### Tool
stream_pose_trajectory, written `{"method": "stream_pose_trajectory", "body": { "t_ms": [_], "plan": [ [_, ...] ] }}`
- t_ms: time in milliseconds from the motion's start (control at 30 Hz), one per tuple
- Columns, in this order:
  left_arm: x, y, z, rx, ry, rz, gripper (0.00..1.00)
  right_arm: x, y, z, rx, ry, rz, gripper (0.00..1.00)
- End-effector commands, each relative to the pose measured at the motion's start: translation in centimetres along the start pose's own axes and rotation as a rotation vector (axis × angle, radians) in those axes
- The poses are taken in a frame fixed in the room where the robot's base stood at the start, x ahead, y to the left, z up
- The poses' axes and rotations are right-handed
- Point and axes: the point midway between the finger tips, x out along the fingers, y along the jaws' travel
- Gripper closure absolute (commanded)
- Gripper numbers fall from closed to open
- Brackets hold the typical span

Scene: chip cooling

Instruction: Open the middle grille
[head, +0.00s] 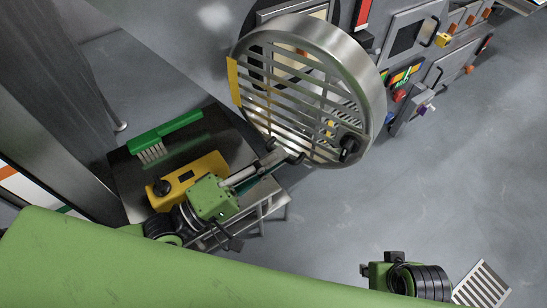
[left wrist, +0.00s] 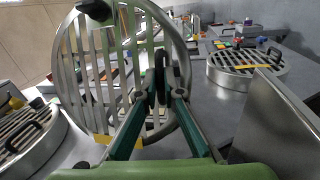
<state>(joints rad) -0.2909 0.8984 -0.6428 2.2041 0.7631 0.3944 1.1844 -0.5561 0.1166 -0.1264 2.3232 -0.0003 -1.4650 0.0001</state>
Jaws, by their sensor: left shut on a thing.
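The middle grille (head: 372,75) is a round metal ring with parallel slats and a yellow strip on its edge. It stands tilted up in the head view. It also fills the left of centre in the left wrist view (left wrist: 72,85). My left gripper (head: 287,159) reaches its lower edge from the left. In the left wrist view my left gripper's fingers (left wrist: 161,95) close around a dark handle (left wrist: 160,70) in front of the slats. The exact contact is partly hidden by the fingers. My right gripper's fingers do not show.
Two other round grilles with black handles lie flat in the left wrist view, at left (left wrist: 48,150) and right (left wrist: 225,78). A black-topped cart (head: 128,178) with a green brush (head: 165,131) stands beside my left arm. Open floor (head: 460,170) lies to the right.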

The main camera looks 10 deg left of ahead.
Motion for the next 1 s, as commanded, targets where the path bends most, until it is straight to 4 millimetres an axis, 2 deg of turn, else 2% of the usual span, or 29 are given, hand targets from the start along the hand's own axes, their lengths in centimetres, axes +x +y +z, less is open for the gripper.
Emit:
{"method": "stream_pose_trajectory", "body": {
  "t_ms": [33,100,633,767,1000],
  "plan": [
    [0.0,0.0,0.0,0.001,-0.001,-0.001,0.87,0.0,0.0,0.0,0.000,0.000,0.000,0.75],
    [0.0,0.0,0.0,0.001,0.000,-0.001,0.75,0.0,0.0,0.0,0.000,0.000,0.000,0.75],
    [-0.4,-0.1,0.0,0.001,0.000,-0.002,0.75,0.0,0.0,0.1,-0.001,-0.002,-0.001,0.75],
    [-2.0,-0.2,0.0,0.002,-0.001,-0.006,0.75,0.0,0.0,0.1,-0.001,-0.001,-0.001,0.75],
    [-6.8,-0.2,0.1,0.000,-0.004,-0.009,0.75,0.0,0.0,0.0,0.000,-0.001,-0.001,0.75]
  ]
}}
